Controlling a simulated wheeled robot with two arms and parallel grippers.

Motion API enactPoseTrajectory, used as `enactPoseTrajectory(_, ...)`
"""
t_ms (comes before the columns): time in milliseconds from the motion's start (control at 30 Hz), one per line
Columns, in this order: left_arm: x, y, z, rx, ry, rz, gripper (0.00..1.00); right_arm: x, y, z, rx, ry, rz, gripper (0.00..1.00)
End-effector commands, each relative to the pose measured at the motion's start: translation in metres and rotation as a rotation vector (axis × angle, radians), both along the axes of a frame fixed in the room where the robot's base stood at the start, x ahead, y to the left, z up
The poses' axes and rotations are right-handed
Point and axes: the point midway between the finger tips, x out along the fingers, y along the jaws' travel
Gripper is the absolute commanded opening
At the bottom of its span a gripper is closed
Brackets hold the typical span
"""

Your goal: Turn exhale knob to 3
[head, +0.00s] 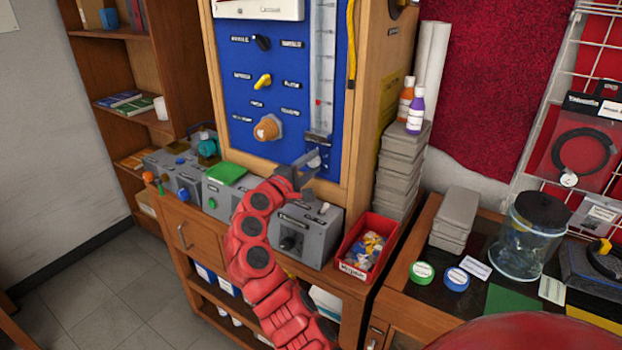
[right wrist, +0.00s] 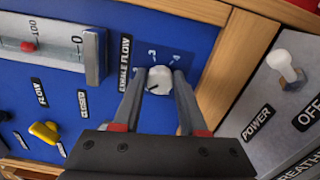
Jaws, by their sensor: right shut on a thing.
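The exhale knob (right wrist: 159,80) is small, round and white, on the blue panel (right wrist: 218,30) beside a label reading EXHALE FLOW (right wrist: 124,62). A "3" (right wrist: 152,54) and another mark show beyond the knob; a dark pointer line shows on its face, but its exact setting is hard to read. My right gripper (right wrist: 159,76) is shut on the knob, one finger on each side. In the head view my right gripper (head: 304,172) reaches the lower right of the panel, where the knob (head: 314,159) is partly hidden. My left gripper is not in view.
A flow tube (head: 321,75) with a red marker rises just above the knob. Grey control boxes (head: 318,235) stand on the bench below, close under my right arm. A red bin (head: 362,240) of small parts and stacked grey boxes (head: 402,165) stand to the right.

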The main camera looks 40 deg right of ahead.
Motion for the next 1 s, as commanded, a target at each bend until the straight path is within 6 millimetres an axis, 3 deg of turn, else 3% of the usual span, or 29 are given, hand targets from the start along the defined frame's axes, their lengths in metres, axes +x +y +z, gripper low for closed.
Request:
enactPoseTrajectory(33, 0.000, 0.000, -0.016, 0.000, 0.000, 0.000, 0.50, 0.000, 0.000, -0.008, 0.017, -0.042, 0.001, 0.00)
enactPoseTrajectory(300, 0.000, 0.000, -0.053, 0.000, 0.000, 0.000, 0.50, 0.000, 0.000, -0.009, 0.117, -0.278, 0.001, 0.00)
enactPoseTrajectory(1000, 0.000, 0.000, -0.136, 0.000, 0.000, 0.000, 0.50, 0.001, 0.000, -0.010, 0.372, -0.888, -0.001, 0.00)
